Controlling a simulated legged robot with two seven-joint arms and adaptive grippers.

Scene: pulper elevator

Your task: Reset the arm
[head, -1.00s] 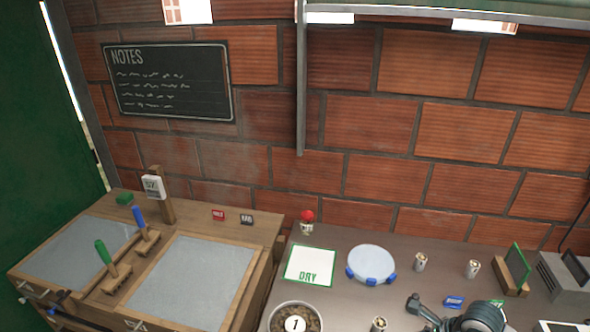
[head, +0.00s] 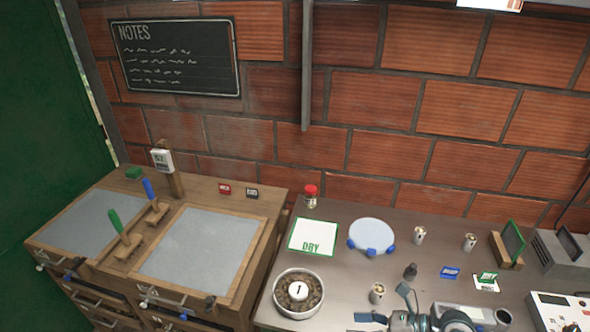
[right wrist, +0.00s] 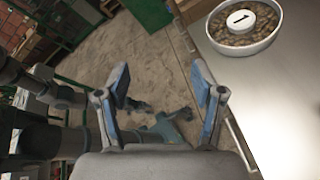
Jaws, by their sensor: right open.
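My right gripper (head: 386,304) is at the bottom of the head view, low over the front of the grey counter, with its fingers apart and nothing between them. The right wrist view also shows this gripper (right wrist: 163,82), with two blue-padded fingers spread wide and floor visible between them. A white bowl of brown beans (head: 277,301) with a round "1" marker is left of the gripper. The bowl also shows at the upper right of the wrist view (right wrist: 273,37). My left gripper is not in view.
The grey counter (head: 340,285) holds a "DRY" card (head: 313,236), a round white dish with blue clips (head: 371,236), several small cups and a scale (head: 560,312). A wooden cabinet (head: 255,207) with green and blue handles stands left. A brick wall (head: 400,150) is behind.

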